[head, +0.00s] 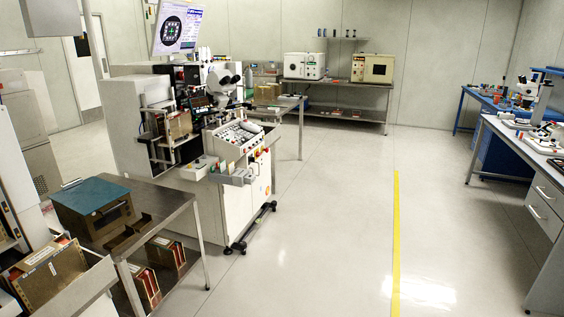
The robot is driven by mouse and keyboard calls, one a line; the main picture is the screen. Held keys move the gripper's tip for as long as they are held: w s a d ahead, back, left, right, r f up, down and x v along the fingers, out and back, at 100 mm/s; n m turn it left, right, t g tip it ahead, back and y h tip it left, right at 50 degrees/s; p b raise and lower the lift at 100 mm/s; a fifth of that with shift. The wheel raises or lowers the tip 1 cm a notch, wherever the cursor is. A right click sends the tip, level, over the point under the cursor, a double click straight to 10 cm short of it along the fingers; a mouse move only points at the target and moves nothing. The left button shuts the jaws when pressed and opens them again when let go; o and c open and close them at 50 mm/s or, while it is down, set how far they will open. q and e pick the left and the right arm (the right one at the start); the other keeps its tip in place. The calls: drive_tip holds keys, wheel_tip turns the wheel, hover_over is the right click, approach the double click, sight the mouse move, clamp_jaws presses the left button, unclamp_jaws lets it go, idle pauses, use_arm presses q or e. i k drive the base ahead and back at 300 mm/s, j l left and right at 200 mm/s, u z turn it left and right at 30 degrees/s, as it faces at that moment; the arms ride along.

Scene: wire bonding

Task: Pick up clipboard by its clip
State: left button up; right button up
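I cannot make out a clipboard or its clip anywhere in the head view. Things on the farther benches are too small to tell apart. Neither of my grippers is in view.
A bonding machine (124,113) with a monitor (180,27) stands at the left. A steel table (172,207) with a blue-topped box (92,198) is at the near left. A bench with drawers (544,198) is at the right. The floor (335,200) between, with a yellow line (396,230), is clear.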

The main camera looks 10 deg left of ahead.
sight(87, 196)
drive_tip(key=i+u, duration=0.1)
drive_tip(key=i, duration=0.4)
drive_tip(key=i+l+u, duration=0.15)
drive_tip(key=i, duration=0.35)
drive_tip(key=i+l+u, duration=0.1)
drive_tip(key=i, duration=0.4)
